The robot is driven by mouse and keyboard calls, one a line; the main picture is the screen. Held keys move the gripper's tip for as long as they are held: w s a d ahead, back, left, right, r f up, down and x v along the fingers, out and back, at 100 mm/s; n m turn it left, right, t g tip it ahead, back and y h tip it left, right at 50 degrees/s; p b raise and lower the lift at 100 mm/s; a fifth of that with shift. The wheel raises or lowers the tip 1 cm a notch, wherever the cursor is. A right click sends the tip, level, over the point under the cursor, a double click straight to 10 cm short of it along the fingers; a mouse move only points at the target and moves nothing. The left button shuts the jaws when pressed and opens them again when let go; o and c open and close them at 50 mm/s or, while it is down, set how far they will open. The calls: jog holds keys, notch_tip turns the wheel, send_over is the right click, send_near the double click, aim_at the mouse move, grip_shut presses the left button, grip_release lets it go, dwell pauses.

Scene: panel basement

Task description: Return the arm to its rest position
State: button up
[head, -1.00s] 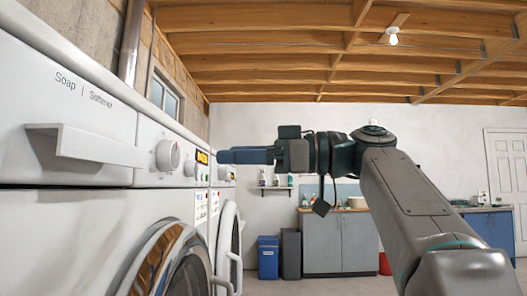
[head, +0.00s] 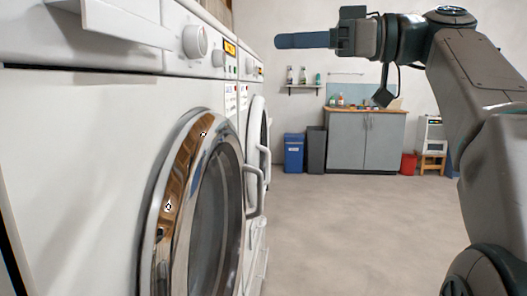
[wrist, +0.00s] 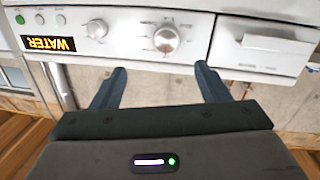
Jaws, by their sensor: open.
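My gripper (head: 280,41) is at the top middle of the head view, level and pointing left toward the washing machine's control panel. My arm reaches in from the right side. In the wrist view the two blue fingers of my gripper (wrist: 162,85) are spread apart with nothing between them. The front of the washing machine (head: 85,160) fills the left of the head view. Its panel, with a round knob (wrist: 166,39) and a lit "WATER" display (wrist: 55,44), shows upside down in the wrist view, beyond the fingertips.
A second machine's open-looking round door (head: 256,150) stands farther along the row. A grey cabinet (head: 364,140), a blue bin (head: 293,152), a dark bin (head: 316,150) and a red bucket (head: 409,163) stand at the back wall. The floor (head: 350,225) between is clear.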

notch_tip(320, 180, down, 11)
jog(key=w+m+t+h+p, duration=0.1)
jog(key=w+m+h+p, duration=0.1)
jog(key=m+h+p, duration=0.95)
jog(key=s+d+f+m+g+h+p, duration=0.1)
jog(key=s+d+f+p, duration=0.3)
jog(key=p, duration=0.5)
jog(key=s+d+f+m+g+h+p, duration=0.1)
jog(key=s+d+f+m+h+p, duration=0.3)
jog(key=s+f+p, duration=0.4)
jog(key=s, duration=0.3)
jog(key=shift+f+g+h+p, duration=0.35)
jog(key=shift+f+g+p, duration=0.05)
jog(key=shift+c, duration=0.3)
